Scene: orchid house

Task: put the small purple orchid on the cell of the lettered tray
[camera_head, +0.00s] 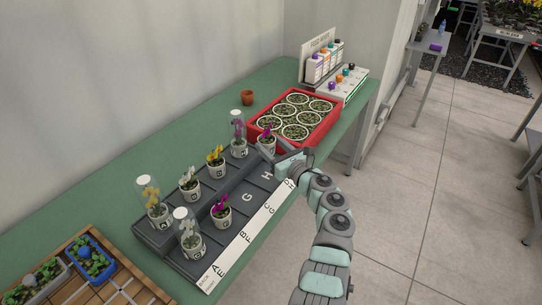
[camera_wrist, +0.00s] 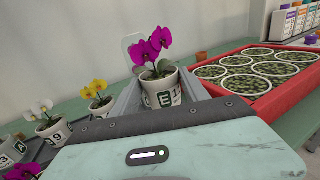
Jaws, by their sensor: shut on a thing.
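The small purple orchid (camera_wrist: 160,60) stands upright in a white pot (camera_wrist: 160,90) with a dark green letter label. My gripper (camera_head: 274,152) is shut on this pot, with a finger on each side in the wrist view. In the head view the held orchid (camera_head: 265,139) is at the far right end of the dark lettered tray (camera_head: 247,183), beside the red crate. I cannot tell whether the pot touches anything below. The tray's G and H cells look bare. Another purple orchid (camera_head: 222,209) stands in the tray's front row.
White and yellow orchids and several glass cloches (camera_head: 149,193) stand on the tray; one cloche (camera_head: 238,128) is close to my gripper. The red crate (camera_head: 329,123) holds several round pots. A small brown pot (camera_head: 247,98) and a bottle rack (camera_head: 345,88) are behind.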

